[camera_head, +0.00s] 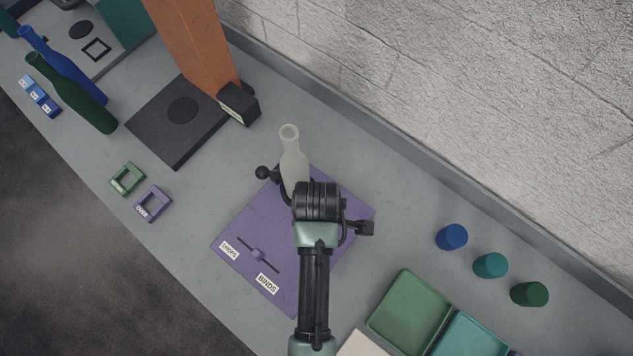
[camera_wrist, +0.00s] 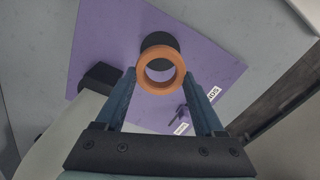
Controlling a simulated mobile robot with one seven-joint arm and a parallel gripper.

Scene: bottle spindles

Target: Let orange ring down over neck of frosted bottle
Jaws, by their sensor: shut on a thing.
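The orange ring (camera_wrist: 160,89) shows in the wrist view between the two blue fingers of my gripper (camera_wrist: 159,73), which is shut on it. Through and behind the ring a black round patch shows on the purple board. The frosted bottle (camera_head: 293,162) stands pale and open-mouthed in the head view, over the back of the purple board (camera_head: 242,236). My wrist (camera_head: 318,201) is just below and right of it in the picture and covers its lower part. The ring and fingertips are hidden in the head view. I cannot see the ring around the bottle's neck.
A black knob (camera_head: 263,172) is beside the bottle. Green (camera_head: 87,103) and blue bottles stand far left.

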